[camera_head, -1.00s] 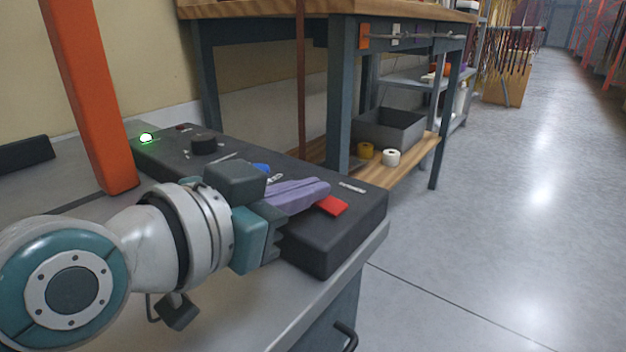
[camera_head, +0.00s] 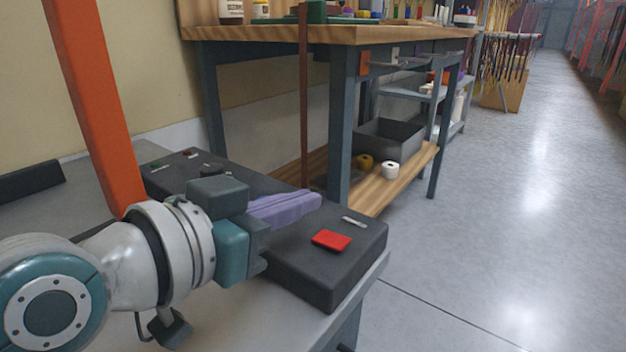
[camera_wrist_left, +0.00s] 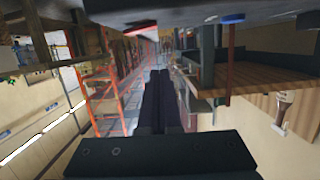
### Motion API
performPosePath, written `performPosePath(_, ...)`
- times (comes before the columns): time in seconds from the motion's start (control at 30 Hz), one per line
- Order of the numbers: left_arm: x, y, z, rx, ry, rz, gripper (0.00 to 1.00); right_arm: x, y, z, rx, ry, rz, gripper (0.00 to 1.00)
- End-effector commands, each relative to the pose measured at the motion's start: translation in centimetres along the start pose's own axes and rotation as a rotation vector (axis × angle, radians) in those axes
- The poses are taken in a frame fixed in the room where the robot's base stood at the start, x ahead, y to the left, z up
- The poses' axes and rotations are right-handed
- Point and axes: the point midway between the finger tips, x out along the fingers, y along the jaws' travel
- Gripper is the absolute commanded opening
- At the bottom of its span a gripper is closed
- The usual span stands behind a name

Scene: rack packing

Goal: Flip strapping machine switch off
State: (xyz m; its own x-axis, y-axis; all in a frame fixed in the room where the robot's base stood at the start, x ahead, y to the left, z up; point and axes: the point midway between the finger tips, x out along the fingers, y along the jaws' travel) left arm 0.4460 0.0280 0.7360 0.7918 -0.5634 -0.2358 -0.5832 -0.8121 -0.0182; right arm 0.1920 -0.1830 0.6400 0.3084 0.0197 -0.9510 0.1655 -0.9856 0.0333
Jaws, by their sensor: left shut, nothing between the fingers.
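The strapping machine's black control box (camera_head: 335,278) sits on the grey bench top. A red rocker switch (camera_head: 331,240) lies on its top near the right end, beside a small pale label. My left gripper (camera_head: 312,202) has its purple fingers shut and empty, just behind and left of the red switch and apart from it. The shut fingers also show in the left wrist view (camera_wrist_left: 160,100), where the box's dark edge crosses the top. A small indicator lamp (camera_head: 155,166) at the box's far left end looks unlit. My right gripper is not in view.
A black knob (camera_head: 210,169) is on the box, partly behind my arm. An orange post (camera_head: 92,100) rises left of the box. A wooden-topped workbench (camera_head: 340,35) with a grey bin (camera_head: 385,142) stands behind. The floor at right is clear.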

Motion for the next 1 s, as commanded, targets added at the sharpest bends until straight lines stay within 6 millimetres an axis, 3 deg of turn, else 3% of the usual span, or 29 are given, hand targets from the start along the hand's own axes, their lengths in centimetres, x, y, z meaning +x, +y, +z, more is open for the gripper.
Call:
performPosePath(0.03, -1.6, 0.0, -0.1, 0.002, -0.009, 0.002, 0.0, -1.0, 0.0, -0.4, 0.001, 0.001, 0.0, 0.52)
performPosePath(0.2, -5.2, -0.1, 0.1, 0.001, -0.008, 0.001, 0.0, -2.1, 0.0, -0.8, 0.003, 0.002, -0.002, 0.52)
performPosePath(0.4, -7.8, -0.2, 0.2, 0.0, -0.005, 0.001, 0.0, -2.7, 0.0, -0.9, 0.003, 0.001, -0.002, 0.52)
performPosePath(0.87, -8.5, -0.2, 0.2, -0.002, -0.004, 0.001, 0.0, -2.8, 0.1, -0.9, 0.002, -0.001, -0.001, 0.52)
performPosePath(1.0, -9.3, 0.3, -1.9, -0.008, -0.04, 0.006, 0.0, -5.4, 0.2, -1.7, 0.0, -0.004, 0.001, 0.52)
